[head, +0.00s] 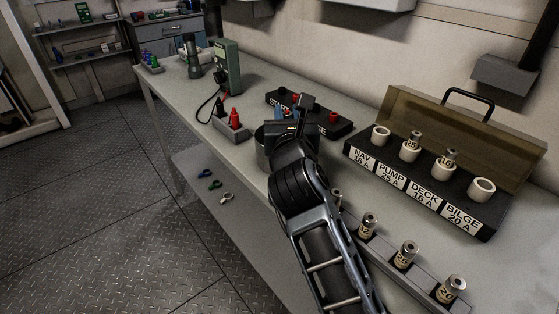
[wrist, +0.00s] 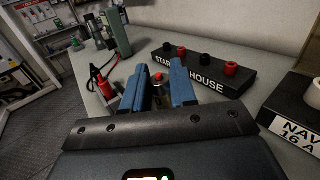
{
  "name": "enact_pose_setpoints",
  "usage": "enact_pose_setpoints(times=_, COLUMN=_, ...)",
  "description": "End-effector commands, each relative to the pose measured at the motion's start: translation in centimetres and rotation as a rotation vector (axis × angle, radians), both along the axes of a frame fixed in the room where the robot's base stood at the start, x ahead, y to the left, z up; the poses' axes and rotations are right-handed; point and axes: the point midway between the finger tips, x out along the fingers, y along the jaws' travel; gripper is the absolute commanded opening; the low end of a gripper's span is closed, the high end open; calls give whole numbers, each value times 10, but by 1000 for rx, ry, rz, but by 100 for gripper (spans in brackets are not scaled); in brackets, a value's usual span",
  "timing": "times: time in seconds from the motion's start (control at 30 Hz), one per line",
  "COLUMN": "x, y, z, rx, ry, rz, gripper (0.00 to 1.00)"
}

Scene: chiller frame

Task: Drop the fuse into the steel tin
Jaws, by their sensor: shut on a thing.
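My gripper (head: 291,128) is over the bench. In the wrist view its two blue fingers (wrist: 168,88) are shut on a small fuse (wrist: 158,90), whose metal end shows between them. The fuse is hidden by my gripper in the head view.
A rack (head: 382,243) with several spare fuses is at front right. A labelled fuse box (head: 415,190) stands behind it. A black start/house panel (head: 335,123) lies behind my gripper. A holder with red and black probes (head: 232,131) and a green meter (head: 227,68) stand left.

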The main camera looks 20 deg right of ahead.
Motion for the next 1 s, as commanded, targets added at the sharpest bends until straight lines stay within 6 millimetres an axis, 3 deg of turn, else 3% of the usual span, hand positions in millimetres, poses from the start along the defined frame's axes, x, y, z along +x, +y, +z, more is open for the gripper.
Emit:
enact_pose_setpoints(times=0.1, x=0, y=0, z=-10, rx=1, ry=-1, rz=0, gripper=0)
enact_pose_setpoints(times=0.43, x=0, y=0, z=-9, rx=1, ry=0, rz=0, gripper=0)
enact_pose_setpoints(times=0.47, x=0, y=0, z=-9, rx=1, ry=0, rz=0, gripper=29)
enact_pose_setpoints(times=0.5, x=0, y=0, z=-9, rx=1, ry=0, rz=0, gripper=33)
enact_pose_setpoints(times=0.73, x=0, y=0, z=-10, rx=0, ry=0, rz=0, gripper=55)
enact_pose_setpoints(times=1.0, x=-1, y=0, z=-10, rx=0, ry=1, rz=0, gripper=56)
